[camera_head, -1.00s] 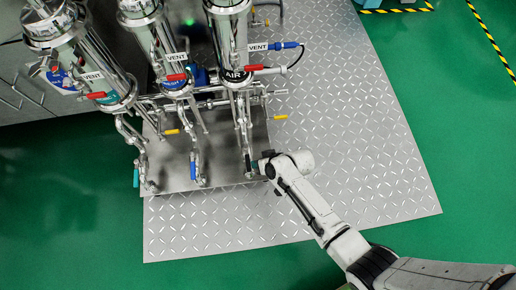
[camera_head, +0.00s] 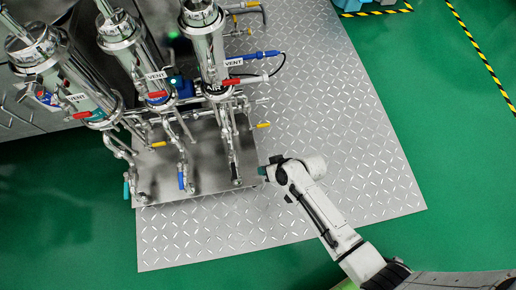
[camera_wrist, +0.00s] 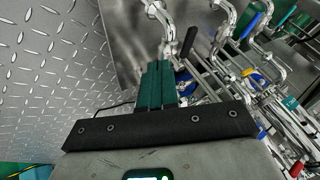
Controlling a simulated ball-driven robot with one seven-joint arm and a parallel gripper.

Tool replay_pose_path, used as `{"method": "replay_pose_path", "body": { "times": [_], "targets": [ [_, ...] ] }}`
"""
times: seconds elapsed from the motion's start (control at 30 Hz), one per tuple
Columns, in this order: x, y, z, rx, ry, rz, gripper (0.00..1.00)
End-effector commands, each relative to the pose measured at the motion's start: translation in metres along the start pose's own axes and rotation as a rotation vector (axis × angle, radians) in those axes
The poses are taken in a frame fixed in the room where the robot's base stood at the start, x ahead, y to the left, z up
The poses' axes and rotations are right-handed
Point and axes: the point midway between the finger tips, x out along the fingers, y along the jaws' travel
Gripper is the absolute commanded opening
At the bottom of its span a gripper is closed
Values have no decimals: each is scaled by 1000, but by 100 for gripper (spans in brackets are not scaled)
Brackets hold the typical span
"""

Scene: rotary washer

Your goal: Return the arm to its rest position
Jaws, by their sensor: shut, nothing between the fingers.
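My gripper (camera_head: 263,171) is at the end of my white arm, just right of the lower pipe end of the AIR column (camera_head: 205,45) in the head view. In the wrist view my gripper (camera_wrist: 157,68) shows its green fingers pressed together, with nothing between them. A black-handled valve (camera_wrist: 190,42) and a metal pipe elbow (camera_wrist: 160,14) lie just beyond the fingertips in that view. In the head view a gap shows between my gripper and the pipe.
Steel columns with red VENT handles (camera_head: 155,96) and coloured valve levers stand at the left on a metal base plate (camera_head: 215,190). The diamond-plate floor (camera_head: 340,130) to the right is clear. Green floor (camera_head: 460,200) surrounds it.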

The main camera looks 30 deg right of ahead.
Motion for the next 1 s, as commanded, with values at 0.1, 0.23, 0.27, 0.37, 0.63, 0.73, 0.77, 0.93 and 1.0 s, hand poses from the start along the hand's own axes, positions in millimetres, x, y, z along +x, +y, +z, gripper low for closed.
{"method": "replay_pose_path", "body": {
  "times": [0.1,0.23,0.27,0.37,0.63,0.73,0.77,0.93,1.0],
  "targets": [
    [-19,-2,0,1,1,1,0],
    [-27,-2,1,0,1,0,0],
    [-28,-2,1,0,1,0,0],
    [-30,-1,1,0,1,0,0],
    [-35,-2,1,-11,-12,7,0],
    [-58,-2,2,-48,-60,38,0],
    [-69,-2,3,-62,-82,54,0],
    [-142,4,10,-118,-212,189,0],
    [-170,7,14,-121,-253,243,0]
  ]
}}
